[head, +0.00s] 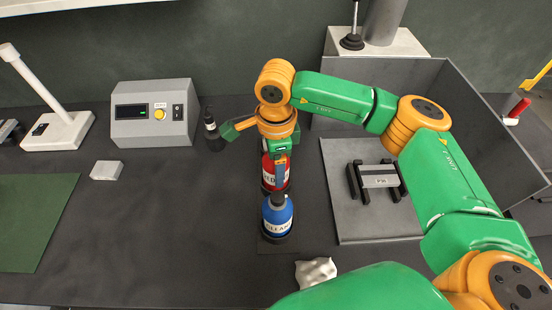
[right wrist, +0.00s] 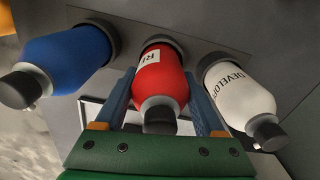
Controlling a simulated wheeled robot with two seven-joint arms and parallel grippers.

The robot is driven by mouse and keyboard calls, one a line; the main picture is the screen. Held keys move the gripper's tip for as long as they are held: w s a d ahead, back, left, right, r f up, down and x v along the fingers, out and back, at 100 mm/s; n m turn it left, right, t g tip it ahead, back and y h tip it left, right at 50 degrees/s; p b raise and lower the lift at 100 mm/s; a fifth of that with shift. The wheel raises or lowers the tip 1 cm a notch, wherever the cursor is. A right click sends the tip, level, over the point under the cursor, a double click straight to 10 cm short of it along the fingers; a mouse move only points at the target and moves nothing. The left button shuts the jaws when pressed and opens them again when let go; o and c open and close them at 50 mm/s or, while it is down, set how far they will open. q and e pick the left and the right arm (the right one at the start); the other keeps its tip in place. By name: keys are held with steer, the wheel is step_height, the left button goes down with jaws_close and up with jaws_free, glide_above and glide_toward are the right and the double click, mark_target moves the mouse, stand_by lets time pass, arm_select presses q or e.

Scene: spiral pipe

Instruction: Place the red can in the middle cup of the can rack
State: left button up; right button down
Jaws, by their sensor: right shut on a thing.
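The red can (head: 275,172) has a white label and a dark cap. It also shows in the right wrist view (right wrist: 160,80), between the blue can (right wrist: 68,58) and the white can (right wrist: 238,92). My right gripper (right wrist: 160,112) is shut on the red can, with one finger on each side. The red can's base appears to be in the middle dark cup (right wrist: 160,42) of the can rack; whether it is fully seated I cannot tell. In the head view the blue can (head: 278,214) stands in front, and my gripper hides the white can. My left gripper is out of view.
A grey tray (head: 345,220) with a black-ended block (head: 380,181) lies right. A crumpled white cloth (head: 316,272) lies in front. The left bench is mostly clear.

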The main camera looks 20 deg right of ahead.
steer(key=shift+c, duration=2.1)
jaws_free()
steer(key=shift+w+f, duration=0.1)
steer(key=shift+f, duration=0.1)
steer(key=o, duration=0.4)
steer(key=shift+r, duration=0.1)
steer(key=shift+r, duration=0.1)
step_height(320, 180, up, 12)
steer(key=shift+a+r+b, duration=0.1)
steer(key=shift+b, duration=0.8)
